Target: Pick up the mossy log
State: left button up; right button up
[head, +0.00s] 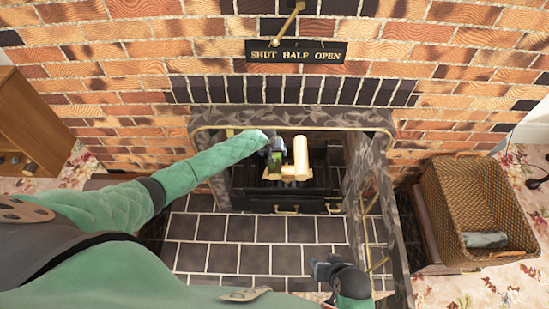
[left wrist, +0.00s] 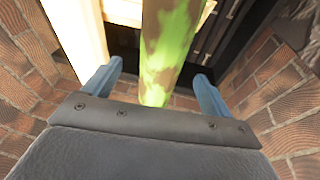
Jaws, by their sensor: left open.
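The mossy log (left wrist: 168,45), brown with bright green patches, runs between the two blue fingers of my left gripper (left wrist: 158,88) in the left wrist view. The fingers stand apart with a gap on each side of the log. In the head view my left gripper (head: 272,148) is inside the fireplace opening, at the left of the pale logs (head: 301,158). There the mossy log is small and partly hidden by the gripper. My right gripper (head: 327,268) is low in the head view, over the tiled hearth and away from the logs; its jaws are too small to judge.
The fireplace has a stone surround (head: 300,118) and a dark grate (head: 285,200). An open door panel (head: 365,205) stands at the right. A wicker basket (head: 455,215) with a grey-green piece (head: 485,240) inside is farther right. The tiled hearth (head: 240,245) is mostly clear.

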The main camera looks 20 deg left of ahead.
aim_at(274, 154)
pick_arm(q)
jog(key=shift+a+x, duration=0.1)
jog(key=shift+x, duration=1.2)
jog(key=shift+a+x, duration=0.15)
jog(key=shift+x, duration=1.2)
jog(key=shift+d, duration=0.1)
jog(key=c, duration=1.3)
jog(key=shift+w, duration=0.1)
jog(key=shift+c, duration=0.6)
jog(key=shift+r, duration=0.15)
